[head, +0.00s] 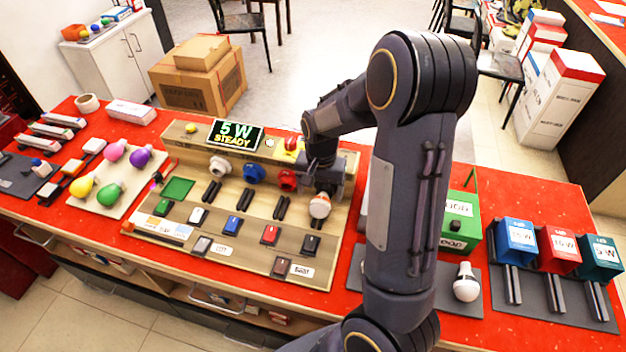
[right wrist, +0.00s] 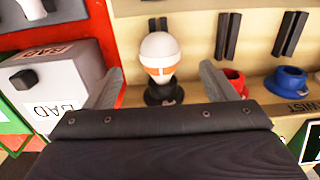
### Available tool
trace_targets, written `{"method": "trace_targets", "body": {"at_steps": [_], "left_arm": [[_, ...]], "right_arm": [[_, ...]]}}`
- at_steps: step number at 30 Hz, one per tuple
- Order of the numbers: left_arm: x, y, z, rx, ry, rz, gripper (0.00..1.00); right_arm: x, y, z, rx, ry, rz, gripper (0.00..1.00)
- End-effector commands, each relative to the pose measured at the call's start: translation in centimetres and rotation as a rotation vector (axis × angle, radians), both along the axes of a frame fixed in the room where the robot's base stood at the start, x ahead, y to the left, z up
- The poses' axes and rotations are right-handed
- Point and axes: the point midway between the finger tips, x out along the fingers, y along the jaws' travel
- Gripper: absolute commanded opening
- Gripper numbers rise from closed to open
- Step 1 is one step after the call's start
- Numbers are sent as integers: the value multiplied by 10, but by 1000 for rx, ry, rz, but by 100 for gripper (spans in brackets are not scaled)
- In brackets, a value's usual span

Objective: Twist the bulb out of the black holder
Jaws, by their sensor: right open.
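The bulb (head: 320,205) has a white dome with an orange band and is at the right end of the wooden test board. In the right wrist view the bulb (right wrist: 159,50) stands in the black holder (right wrist: 164,94), its base hidden inside. My left gripper is not in view.
White, blue (head: 253,173) and red (head: 287,179) holders line the board left of the bulb. A sign (head: 235,135) reads "5 W STEADY". A box marked BAD (right wrist: 60,85) stands nearby. Another white bulb (head: 466,282) is on a grey mat; coloured bulbs lie at left.

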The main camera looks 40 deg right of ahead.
Motion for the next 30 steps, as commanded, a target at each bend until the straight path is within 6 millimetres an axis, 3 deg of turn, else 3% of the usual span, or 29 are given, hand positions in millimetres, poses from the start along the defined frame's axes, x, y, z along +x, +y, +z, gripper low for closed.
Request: {"method": "trace_targets", "body": {"at_steps": [16,28,30], "left_arm": [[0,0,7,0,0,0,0],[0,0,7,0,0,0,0],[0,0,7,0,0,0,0]], "right_arm": [[0,-1,-69,-2,6,-3,78],[0,-1,-78,-2,2,-3,78],[0,-1,-78,-2,2,-3,72]]}}
